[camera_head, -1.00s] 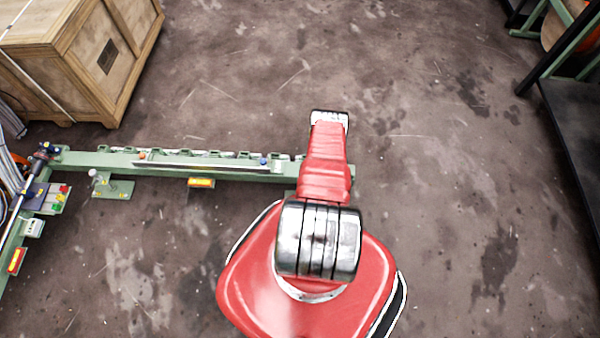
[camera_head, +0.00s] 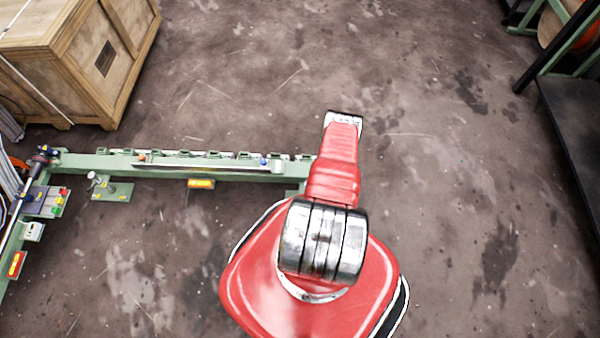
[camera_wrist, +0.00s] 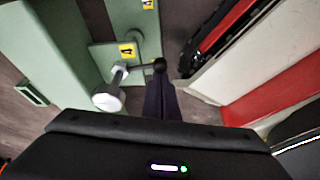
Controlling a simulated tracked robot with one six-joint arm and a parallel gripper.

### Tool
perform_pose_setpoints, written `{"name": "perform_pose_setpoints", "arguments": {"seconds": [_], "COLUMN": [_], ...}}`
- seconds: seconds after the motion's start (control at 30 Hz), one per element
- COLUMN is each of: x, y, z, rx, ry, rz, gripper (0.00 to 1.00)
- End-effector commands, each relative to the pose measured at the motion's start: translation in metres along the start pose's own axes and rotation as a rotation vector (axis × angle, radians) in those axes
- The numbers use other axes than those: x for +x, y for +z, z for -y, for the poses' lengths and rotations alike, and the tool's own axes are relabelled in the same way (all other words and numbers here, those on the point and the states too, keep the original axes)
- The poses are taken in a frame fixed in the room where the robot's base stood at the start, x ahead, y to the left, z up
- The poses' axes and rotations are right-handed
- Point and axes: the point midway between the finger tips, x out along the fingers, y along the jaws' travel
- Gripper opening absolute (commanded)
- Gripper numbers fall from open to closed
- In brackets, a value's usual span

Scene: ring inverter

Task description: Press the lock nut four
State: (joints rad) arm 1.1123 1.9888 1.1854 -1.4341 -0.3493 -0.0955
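In the wrist view a green plate carries a yellow label (camera_wrist: 127,50) that appears to read 4. Beside it is a metal fitting with a pale round knob (camera_wrist: 108,96) and a thin rod ending in a dark ball (camera_wrist: 160,66). I cannot tell which part is the lock nut. My gripper (camera_wrist: 160,85) shows as one narrow dark shape with its fingers together. Its tip overlaps the area just below the ball; contact cannot be told. In the head view my red arm hides the gripper and this fitting.
A long green rail (camera_head: 220,172) runs left from my arm. A similar small fitting (camera_head: 93,181) stands near its left end. A wooden crate (camera_head: 75,60) is at upper left, a dark bench (camera_head: 575,130) at right. The floor (camera_head: 440,200) between is clear.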

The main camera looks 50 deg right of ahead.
Motion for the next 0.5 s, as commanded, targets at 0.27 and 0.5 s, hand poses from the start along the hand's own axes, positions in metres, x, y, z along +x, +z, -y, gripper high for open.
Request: {"name": "perform_pose_setpoints", "arguments": {"seconds": [0.27,0.5], "x": [-0.005,-0.007], "y": [0.014,0.020], "z": [-0.005,-0.008], "rx": [0.000,-0.001], "ry": [0.000,0.000], "rz": [0.001,0.001], "gripper": [0.00,0.00]}}
